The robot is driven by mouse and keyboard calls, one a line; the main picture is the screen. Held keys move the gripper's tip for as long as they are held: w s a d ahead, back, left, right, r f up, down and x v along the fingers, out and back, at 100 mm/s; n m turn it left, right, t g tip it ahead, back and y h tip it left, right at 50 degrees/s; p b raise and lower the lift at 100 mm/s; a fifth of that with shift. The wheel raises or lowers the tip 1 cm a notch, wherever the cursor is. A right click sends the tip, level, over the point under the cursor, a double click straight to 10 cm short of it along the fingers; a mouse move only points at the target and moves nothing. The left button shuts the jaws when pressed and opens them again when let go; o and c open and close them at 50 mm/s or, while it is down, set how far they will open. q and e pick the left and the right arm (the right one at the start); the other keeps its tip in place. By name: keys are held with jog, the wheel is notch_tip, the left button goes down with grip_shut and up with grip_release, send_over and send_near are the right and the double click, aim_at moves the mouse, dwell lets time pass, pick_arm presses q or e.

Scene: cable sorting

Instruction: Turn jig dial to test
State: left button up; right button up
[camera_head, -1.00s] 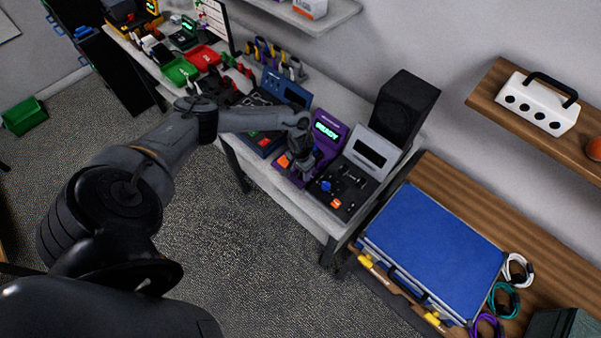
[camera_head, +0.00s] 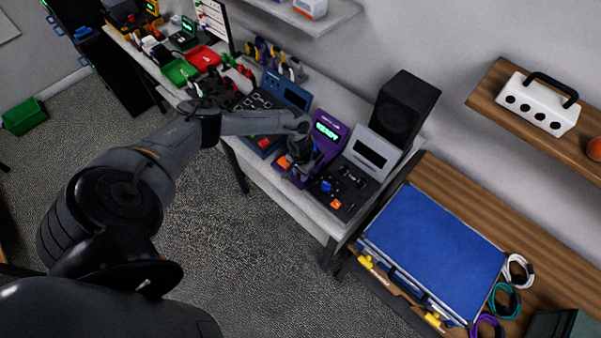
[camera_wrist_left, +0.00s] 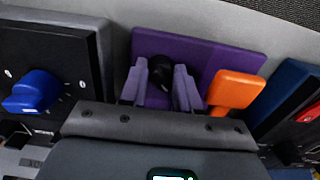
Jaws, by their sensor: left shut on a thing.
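The purple jig (camera_head: 328,131) stands on the white bench, with a lit green screen and an orange paddle (camera_head: 284,162). In the left wrist view, its purple base (camera_wrist_left: 215,55) and orange paddle (camera_wrist_left: 235,90) show. My left gripper (camera_head: 301,160) is down at the jig's base. In the left wrist view, the left gripper (camera_wrist_left: 160,88) is shut on a small black dial (camera_wrist_left: 161,68) between its two fingers. The gripper hides part of the dial, and I cannot read its marks. My right gripper is out of view.
A grey jig (camera_head: 370,151) with a blue dial (camera_head: 326,186) and an orange button stands close to the right. A blue device (camera_head: 287,90) stands close to the left. A black speaker (camera_head: 407,108) is behind. The blue case (camera_head: 432,253) lies on the wooden bench.

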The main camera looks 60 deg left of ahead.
pick_arm(q)
jog(key=shift+m, duration=0.4)
jog(key=m, duration=0.2)
jog(key=shift+m+p, duration=0.4)
jog(key=m, duration=0.4)
jog(key=shift+m, duration=0.3)
jog(key=m, duration=0.4)
jog(key=m+b, duration=0.1)
jog(key=m, duration=0.2)
jog(key=shift+m, duration=0.4)
jog(key=shift+m+b, duration=0.3)
jog(key=shift+m, duration=0.7)
jog(key=o, duration=1.1)
jog(key=shift+c, duration=0.2)
